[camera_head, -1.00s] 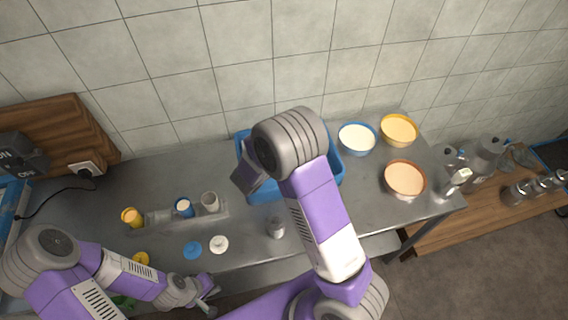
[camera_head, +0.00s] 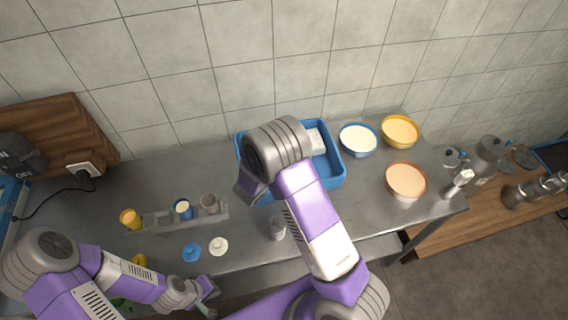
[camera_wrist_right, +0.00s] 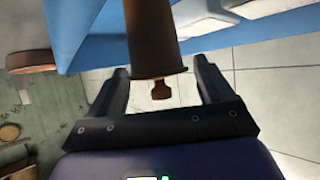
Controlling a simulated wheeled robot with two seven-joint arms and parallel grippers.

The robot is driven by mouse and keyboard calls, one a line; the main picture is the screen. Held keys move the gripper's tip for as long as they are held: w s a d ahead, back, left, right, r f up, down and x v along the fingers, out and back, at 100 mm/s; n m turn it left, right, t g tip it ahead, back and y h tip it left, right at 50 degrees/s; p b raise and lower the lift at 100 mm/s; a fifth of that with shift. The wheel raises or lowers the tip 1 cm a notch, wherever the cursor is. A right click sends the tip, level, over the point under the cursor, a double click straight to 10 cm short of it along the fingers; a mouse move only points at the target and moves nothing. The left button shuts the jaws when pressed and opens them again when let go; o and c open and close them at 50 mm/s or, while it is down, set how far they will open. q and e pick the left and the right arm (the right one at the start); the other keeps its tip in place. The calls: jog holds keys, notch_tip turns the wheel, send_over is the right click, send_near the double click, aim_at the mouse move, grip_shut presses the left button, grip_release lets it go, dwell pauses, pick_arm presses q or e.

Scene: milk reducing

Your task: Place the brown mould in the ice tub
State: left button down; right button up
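The brown mould (camera_wrist_right: 152,35) shows in the right wrist view as a dark tapered body with a wide rim and a small knob. The blue ice tub (camera_wrist_right: 90,25) is beside and behind the mould. In the head view the tub (camera_head: 335,180) stands at the back of the counter, with pale contents partly visible.
A rack (camera_head: 160,219) with several cups stands left of centre on the counter. A blue lid (camera_head: 192,252), a white lid (camera_head: 218,246) and a metal cup (camera_head: 277,229) are in front. Blue-white (camera_head: 358,139), yellow (camera_head: 400,131) and peach-filled (camera_head: 405,181) bowls stand right of the tub.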

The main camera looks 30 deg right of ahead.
jog(key=shift+o, duration=0.5)
jog(key=shift+r, duration=0.1)
jog(key=shift+r, duration=0.25)
jog(key=p+v, duration=0.1)
jog(key=v, duration=1.1)
jog(key=shift+s+f, duration=0.1)
jog(key=shift+f, duration=0.1)
jog(key=shift+r, duration=0.1)
